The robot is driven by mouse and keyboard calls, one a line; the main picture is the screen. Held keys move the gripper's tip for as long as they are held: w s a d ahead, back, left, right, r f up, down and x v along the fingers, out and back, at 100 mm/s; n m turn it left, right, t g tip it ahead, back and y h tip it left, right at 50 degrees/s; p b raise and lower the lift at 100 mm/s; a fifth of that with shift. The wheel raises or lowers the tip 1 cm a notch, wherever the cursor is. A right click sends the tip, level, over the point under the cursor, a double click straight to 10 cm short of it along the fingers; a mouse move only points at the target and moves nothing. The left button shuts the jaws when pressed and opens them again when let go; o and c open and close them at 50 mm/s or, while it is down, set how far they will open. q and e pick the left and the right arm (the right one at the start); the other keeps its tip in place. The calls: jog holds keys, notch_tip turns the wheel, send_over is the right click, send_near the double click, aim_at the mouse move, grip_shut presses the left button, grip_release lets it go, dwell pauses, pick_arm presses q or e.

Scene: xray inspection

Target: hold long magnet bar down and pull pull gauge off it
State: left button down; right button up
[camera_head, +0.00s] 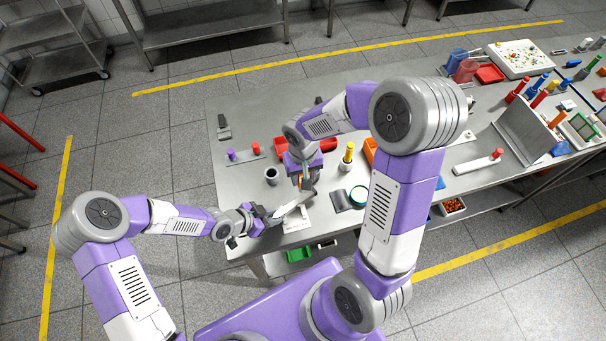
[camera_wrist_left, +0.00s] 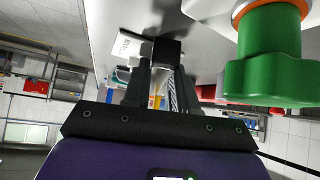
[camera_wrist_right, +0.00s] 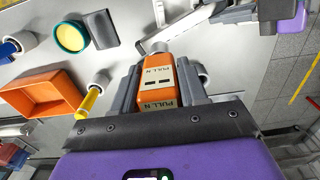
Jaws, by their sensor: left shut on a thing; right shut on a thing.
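The long magnet bar (camera_head: 292,205) is a pale grey bar near the table's front left edge. My left gripper (camera_head: 264,216) is shut on its near end, low over the table edge; in the left wrist view the fingers close on a dark block (camera_wrist_left: 165,50). The pull gauge (camera_wrist_right: 163,80) is orange with "PULL N" labels. My right gripper (camera_wrist_right: 160,88) is shut around its body. The gauge's metal tip (camera_wrist_right: 158,46) points at the bar; I cannot tell whether they touch. In the head view the gauge is mostly hidden by the right gripper (camera_head: 305,183).
A white sheet (camera_head: 297,224) lies beside the bar. A dark grey block (camera_wrist_right: 101,28), a yellow-topped green round piece (camera_wrist_right: 71,36), a yellow-handled tool (camera_wrist_right: 88,101) and an orange tray (camera_wrist_right: 42,98) stand close by. A large green knob (camera_wrist_left: 268,60) shows near the left wrist.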

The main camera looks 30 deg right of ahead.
pick_arm(q)
jog(key=c, duration=0.8)
grip_release()
jog(key=shift+v, duration=6)
jog(key=shift+x, duration=6.35)
grip_shut()
jog(key=shift+c, duration=1.4)
grip_release()
jog(key=o, duration=0.3)
